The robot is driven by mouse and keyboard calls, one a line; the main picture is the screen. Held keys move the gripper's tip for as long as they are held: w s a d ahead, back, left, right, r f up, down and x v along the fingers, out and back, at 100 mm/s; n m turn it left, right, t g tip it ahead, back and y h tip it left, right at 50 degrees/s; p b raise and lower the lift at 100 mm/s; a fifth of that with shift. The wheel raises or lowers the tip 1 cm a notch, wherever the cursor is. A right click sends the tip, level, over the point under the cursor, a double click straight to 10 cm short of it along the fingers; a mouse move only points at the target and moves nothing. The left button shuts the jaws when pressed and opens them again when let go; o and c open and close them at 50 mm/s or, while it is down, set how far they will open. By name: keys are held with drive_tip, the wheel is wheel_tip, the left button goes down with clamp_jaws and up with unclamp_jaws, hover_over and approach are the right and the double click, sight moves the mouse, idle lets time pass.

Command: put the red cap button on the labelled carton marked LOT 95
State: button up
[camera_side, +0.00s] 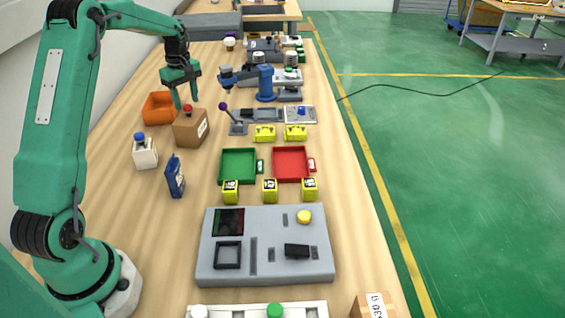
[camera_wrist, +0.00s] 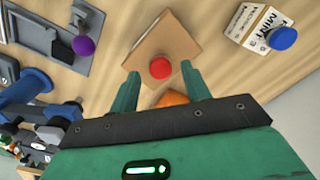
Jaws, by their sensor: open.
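The red cap button (camera_side: 188,108) appears to rest on the top of a brown carton (camera_side: 188,130) in the side view. The carton has a white label on its right side, too small to read. My gripper (camera_side: 186,103) is open just above the carton, with its fingers on either side of the red cap. In the wrist view the red cap (camera_wrist: 160,67) shows between the two spread fingers (camera_wrist: 160,72), with the carton top (camera_wrist: 172,38) beneath it. I cannot tell whether the fingers touch the cap.
An orange bin (camera_side: 158,108) stands just behind the carton. A white box with a blue cap (camera_side: 145,153) and a blue pouch (camera_side: 175,177) stand nearer. A blue arm (camera_side: 264,80) is to the right. Another labelled carton (camera_side: 366,305) is at the front edge.

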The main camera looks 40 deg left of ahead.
sight(188, 107)
wheel_tip(188, 107, up, 10)
drive_tip(key=shift+r, duration=0.15)
idle(0.3)
idle(0.4)
drive_tip(key=s+d+r+m+t, duration=0.1)
drive_tip(key=s+d+r+m, duration=0.3)
drive_tip(key=d, duration=0.5)
drive_tip(key=s+d+r+m+t, duration=0.1)
drive_tip(key=s+d+r+m, duration=0.3)
drive_tip(key=d, duration=0.5)
drive_tip(key=s+d+f+m+t, duration=0.1)
drive_tip(key=s+d+f+m, duration=0.2)
drive_tip(key=s+d+m, duration=0.2)
drive_tip(key=s+d+f+m+t, duration=0.2)
drive_tip(key=s+d+m, duration=0.3)
drive_tip(key=s, duration=0.5)
drive_tip(key=shift+s+d+f+t, duration=0.3)
drive_tip(key=shift+d+f, duration=0.1)
drive_tip(key=shift+d, duration=0.7)
